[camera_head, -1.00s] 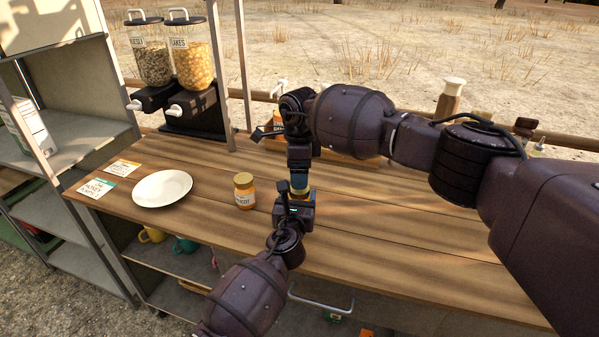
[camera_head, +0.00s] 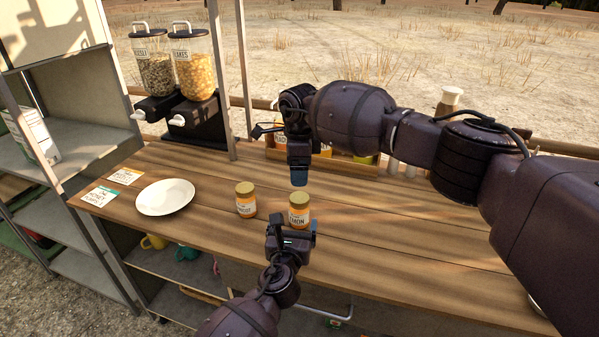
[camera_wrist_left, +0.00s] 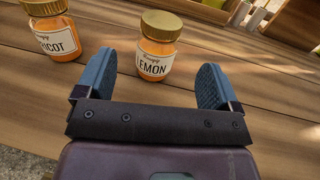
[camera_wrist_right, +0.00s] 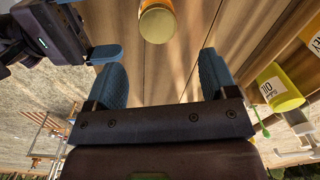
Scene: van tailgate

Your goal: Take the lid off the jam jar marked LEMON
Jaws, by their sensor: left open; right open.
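The LEMON jar (camera_head: 299,216) is orange with a white label and stands upright on the wooden counter. Its gold lid (camera_head: 299,198) sits on top; the lid also shows in the right wrist view (camera_wrist_right: 157,25). My left gripper (camera_head: 291,232) is open and empty on the near side of the jar, with the jar apart from it, beyond its fingertips in the left wrist view (camera_wrist_left: 155,78). My right gripper (camera_head: 298,178) is open and empty, above and just beyond the jar; in the right wrist view its fingers (camera_wrist_right: 160,72) point towards the lid without touching it.
A second jar (camera_head: 246,205), its label partly readable as "RICOT", stands close left of the LEMON jar. A white plate (camera_head: 165,197) and two cards lie further left. Dispensers (camera_head: 193,70) stand behind. A yellow-green container (camera_wrist_right: 277,88) shows in the right wrist view.

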